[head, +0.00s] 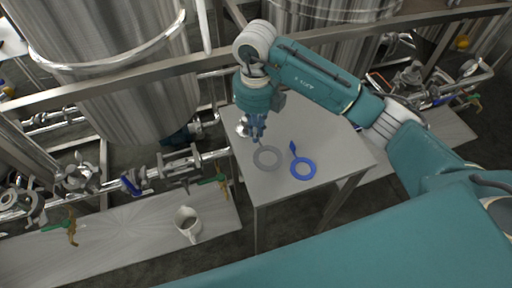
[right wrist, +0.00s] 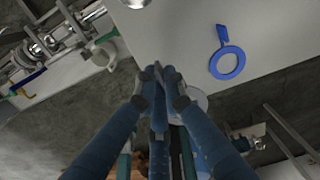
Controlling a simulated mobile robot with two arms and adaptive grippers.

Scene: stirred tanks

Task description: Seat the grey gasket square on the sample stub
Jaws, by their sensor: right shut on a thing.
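The grey gasket (head: 267,156) is a flat ring at my right gripper (head: 257,137), over the near left part of the small grey table. In the right wrist view the fingers (right wrist: 162,78) hide most of the gasket (right wrist: 201,99). Its gap above the tabletop is hard to judge. A shiny metal piece (head: 242,127), likely the sample stub, stands at the table's left edge, just left of the gripper and partly hidden by it. It shows cut off at the top of the wrist view (right wrist: 135,3). My left gripper is out of view.
A blue ring with a tab (head: 304,168) lies on the table (head: 335,150), right of the gasket. Steel tanks, a frame rail and piping with valves stand behind and left. The table's right part is clear.

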